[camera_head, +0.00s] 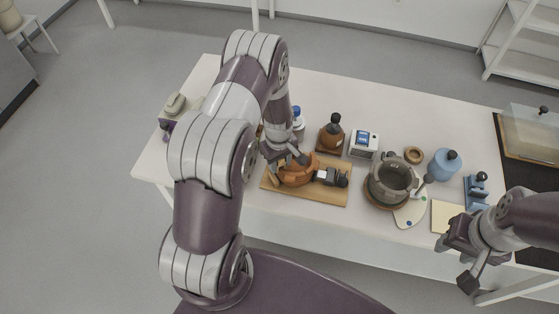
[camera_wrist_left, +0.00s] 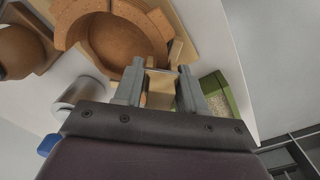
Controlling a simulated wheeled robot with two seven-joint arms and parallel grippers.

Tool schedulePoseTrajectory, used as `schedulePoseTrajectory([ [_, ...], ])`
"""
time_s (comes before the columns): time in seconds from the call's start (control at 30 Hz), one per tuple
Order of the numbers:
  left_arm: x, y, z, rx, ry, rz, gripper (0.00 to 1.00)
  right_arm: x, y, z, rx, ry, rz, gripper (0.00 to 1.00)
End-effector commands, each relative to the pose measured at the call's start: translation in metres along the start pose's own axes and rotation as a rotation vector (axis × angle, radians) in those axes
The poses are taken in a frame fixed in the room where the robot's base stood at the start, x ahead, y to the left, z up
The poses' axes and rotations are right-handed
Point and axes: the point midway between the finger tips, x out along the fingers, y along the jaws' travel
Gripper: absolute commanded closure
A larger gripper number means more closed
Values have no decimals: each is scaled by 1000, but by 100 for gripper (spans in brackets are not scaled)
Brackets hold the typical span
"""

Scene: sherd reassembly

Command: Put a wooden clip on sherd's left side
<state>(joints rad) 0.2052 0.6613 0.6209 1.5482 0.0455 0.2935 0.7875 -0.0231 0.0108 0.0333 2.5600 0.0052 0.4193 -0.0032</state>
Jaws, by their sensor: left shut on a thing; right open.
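An orange-brown bowl-shaped sherd (camera_head: 297,173) sits on a wooden board (camera_head: 335,196). It also fills the upper part of the left wrist view (camera_wrist_left: 125,38), with its hollow side showing. My left gripper (camera_head: 287,158) is at the sherd's upper left in the head view. In the left wrist view, this gripper (camera_wrist_left: 161,70) is shut on a tan wooden clip (camera_wrist_left: 159,90). The clip is near the sherd's rim; I cannot tell whether they touch. My right gripper (camera_head: 462,264) is open and empty beyond the table's front edge at the lower right.
A black clamp (camera_head: 333,177) is at the sherd's right. A grey pot (camera_head: 391,180) and blue jar (camera_head: 444,163) are further right. A green tray (camera_wrist_left: 237,92) is beside the gripper in the left wrist view.

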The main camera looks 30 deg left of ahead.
Motion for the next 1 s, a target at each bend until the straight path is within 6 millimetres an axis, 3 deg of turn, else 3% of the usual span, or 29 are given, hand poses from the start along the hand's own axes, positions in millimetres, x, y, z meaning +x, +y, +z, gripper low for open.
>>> schedulePoseTrajectory([
  [0.27, 0, 0, 0, 0, 0, 0, 72, 0, 0, 0, 0, 0, 0, 56],
  [0.3, 0, 0, 0, 0, 0, 0, 53, 0, 0, 0, 0, 0, 0, 56],
  [0.37, 0, 0, 0, 0, 0, 0, 34, 0, 0, 0, 0, 0, 0, 56],
  [0.4, 0, 0, 0, 0, 0, 0, 30, 0, 0, 0, 0, 0, 0, 56],
  [1.0, 0, 0, 0, 0, 0, 0, 30, 0, 0, 0, 0, 0, 0, 56],
])
